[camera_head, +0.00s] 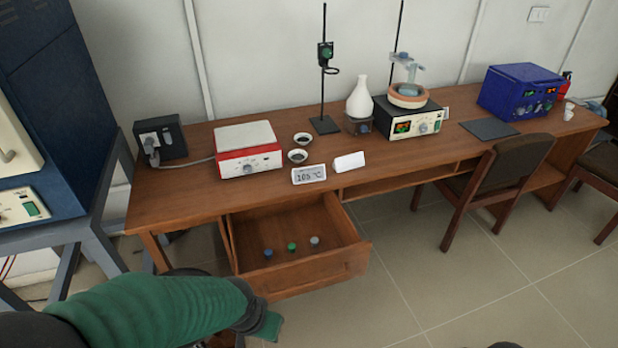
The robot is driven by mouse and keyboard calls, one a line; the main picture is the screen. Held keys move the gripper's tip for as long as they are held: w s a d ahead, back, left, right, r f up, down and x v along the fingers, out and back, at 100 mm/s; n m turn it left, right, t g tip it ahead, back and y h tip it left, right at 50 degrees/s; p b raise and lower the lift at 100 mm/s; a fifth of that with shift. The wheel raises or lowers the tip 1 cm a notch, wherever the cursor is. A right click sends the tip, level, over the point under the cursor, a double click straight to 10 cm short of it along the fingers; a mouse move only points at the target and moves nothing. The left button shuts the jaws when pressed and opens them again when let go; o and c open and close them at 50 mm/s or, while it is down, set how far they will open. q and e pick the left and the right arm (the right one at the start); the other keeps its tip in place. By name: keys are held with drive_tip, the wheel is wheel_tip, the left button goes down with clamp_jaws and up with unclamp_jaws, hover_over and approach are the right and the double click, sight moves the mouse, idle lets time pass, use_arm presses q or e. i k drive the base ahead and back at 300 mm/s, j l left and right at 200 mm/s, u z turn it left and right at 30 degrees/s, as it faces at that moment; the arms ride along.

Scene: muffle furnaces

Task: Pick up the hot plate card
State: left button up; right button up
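Two small white cards stand near the front edge of the wooden desk. One card (308,174) reads "105 °C"; the other card (349,162) shows no readable text. I cannot tell which is the hot plate card. My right gripper is not in view.
An open drawer (300,272) with several small coloured items juts out below the cards. Small dark-filled dishes (298,155), a stand (324,124), a white flask (360,97) and a black heater unit (408,120) are behind. A chair (497,183) stands at the right.

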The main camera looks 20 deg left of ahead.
sight(308, 174)
drive_tip(key=i+l, duration=0.1)
drive_tip(key=i, duration=0.25)
drive_tip(key=i+l, duration=0.15)
drive_tip(key=i, duration=0.2)
drive_tip(key=i+l+u, duration=0.45)
drive_tip(key=i+l, duration=0.3)
drive_tip(key=i, duration=0.45)
drive_tip(key=i+l+u, duration=0.45)
drive_tip(key=i+l, duration=0.6)
drive_tip(key=l, duration=0.1)
